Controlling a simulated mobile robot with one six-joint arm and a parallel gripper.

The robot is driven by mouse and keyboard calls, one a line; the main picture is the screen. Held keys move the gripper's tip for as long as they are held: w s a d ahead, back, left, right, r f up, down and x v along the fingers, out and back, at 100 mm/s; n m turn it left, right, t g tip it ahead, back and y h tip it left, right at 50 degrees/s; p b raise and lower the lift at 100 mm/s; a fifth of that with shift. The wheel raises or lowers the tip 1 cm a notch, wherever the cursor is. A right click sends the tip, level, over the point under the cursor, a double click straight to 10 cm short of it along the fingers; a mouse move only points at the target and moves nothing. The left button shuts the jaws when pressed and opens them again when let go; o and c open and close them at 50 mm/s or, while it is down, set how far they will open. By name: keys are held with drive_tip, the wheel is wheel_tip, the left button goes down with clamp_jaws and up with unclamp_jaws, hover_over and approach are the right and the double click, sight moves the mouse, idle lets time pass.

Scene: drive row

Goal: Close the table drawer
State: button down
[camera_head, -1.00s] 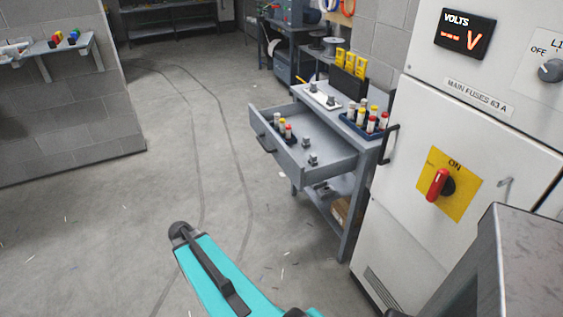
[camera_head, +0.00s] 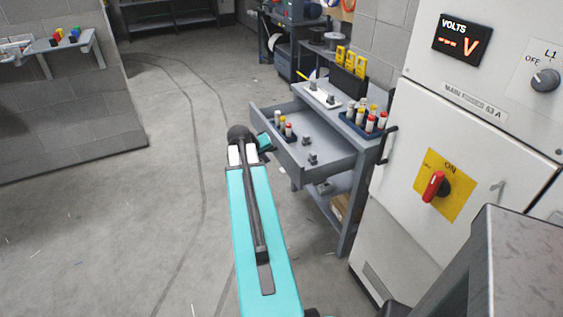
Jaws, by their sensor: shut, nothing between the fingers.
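The table drawer (camera_head: 298,153) is pulled out to the left from the grey metal worktable (camera_head: 385,141). It holds a few fuse-like cylinders (camera_head: 283,125) with coloured caps at its left end and small grey blocks (camera_head: 312,157) further right. My teal arm reaches up from the bottom of the head view. Its black joint and a short teal part overlap the left end of the drawer front in the picture, covering the handle there. I cannot tell whether the arm touches the drawer. My gripper's fingers do not show.
A white cabinet with a red switch (camera_head: 433,187) stands close on the right. On the tabletop are a blue tray (camera_head: 350,124) of capped cylinders and a white strip (camera_head: 316,96). A block wall (camera_head: 65,125) is at left. The floor (camera_head: 165,190) between is mostly clear.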

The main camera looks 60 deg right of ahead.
drive_tip(key=shift+d, duration=0.1)
idle(0.3)
drive_tip(key=p, duration=0.4)
approach(285, 165)
wheel_tip(285, 165, down, 3)
drive_tip(key=w+d, duration=0.1)
drive_tip(key=shift+s+d+f, duration=0.25)
drive_tip(key=shift+s+d, duration=0.2)
drive_tip(key=shift+d, duration=0.3)
